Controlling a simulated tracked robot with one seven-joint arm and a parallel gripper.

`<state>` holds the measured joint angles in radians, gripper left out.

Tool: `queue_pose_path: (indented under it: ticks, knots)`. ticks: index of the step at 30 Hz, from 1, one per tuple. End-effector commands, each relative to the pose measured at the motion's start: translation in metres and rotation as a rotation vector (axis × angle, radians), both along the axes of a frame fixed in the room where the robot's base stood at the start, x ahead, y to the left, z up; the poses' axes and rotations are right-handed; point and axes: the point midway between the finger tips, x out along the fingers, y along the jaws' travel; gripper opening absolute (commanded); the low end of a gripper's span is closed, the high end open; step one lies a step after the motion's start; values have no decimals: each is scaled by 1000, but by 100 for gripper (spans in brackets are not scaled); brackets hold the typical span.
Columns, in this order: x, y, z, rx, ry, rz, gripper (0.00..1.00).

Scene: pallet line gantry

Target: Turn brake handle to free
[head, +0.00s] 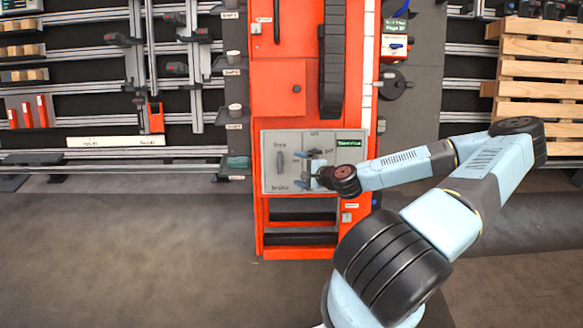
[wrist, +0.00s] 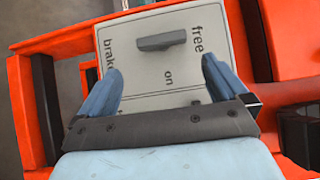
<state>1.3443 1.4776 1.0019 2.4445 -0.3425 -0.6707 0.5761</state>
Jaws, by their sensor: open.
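The brake handle (head: 280,162) is a dark grey bar on the left of a pale grey control panel (head: 270,182). It stands upright between the "free" label above and the "brake" label below. In the wrist view the handle (wrist: 160,41) lies across the picture, "brake" to its left and "free" to its right. I cannot tell which end is its pointer. My gripper (head: 305,170) is open and empty, just right of the handle in the head view. In the wrist view its fingers (wrist: 160,66) are spread, with the handle beyond the tips, apart from them.
An "on/off" control on the panel is partly hidden behind my gripper. A small green-lit display (head: 349,143) sits at the panel's upper right. The panel is on an orange cabinet (head: 283,88) with dark slots below. Racks stand left, a wooden pallet (head: 540,70) right. The floor at left is clear.

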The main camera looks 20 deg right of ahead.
Motion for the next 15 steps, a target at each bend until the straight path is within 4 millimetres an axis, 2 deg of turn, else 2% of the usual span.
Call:
queue_pose_path:
  ticks: [6,15]
  knots:
    - [-26,-13,10,0,2,-2,100]
    - [-38,-18,15,0,2,0,100]
